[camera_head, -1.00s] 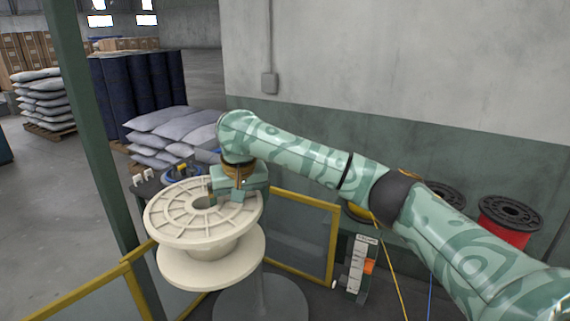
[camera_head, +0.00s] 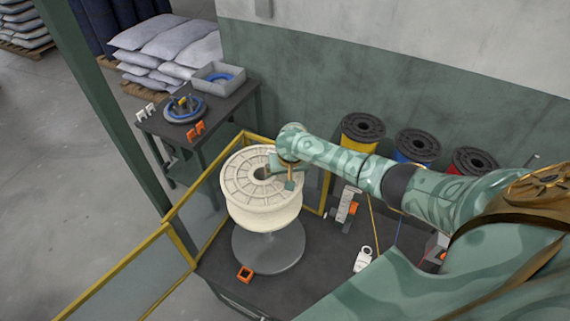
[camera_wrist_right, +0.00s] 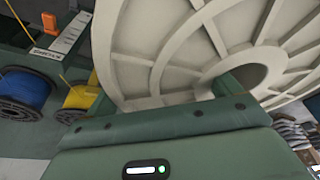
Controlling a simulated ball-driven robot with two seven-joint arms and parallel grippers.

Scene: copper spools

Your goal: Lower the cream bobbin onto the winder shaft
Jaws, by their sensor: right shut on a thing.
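The cream bobbin (camera_head: 263,212), a wide spool with a ribbed top flange and a central hole, is upright above a round grey winder base (camera_head: 285,258). The shaft itself is mostly hidden by the bobbin, so I cannot tell whether it is inside the hole. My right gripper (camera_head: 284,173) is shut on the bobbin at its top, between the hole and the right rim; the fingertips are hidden. In the right wrist view the bobbin's ribbed flange (camera_wrist_right: 160,45) fills the upper picture, close against my gripper. My left gripper is not in view.
Yellow-framed guard panels (camera_head: 185,235) stand left of and behind the winder. An orange square part (camera_head: 245,274) lies at its front. Yellow, blue and red spools (camera_head: 415,146) stand behind my right arm. A side table (camera_head: 225,110) holds a grey bin and a blue ring-shaped part.

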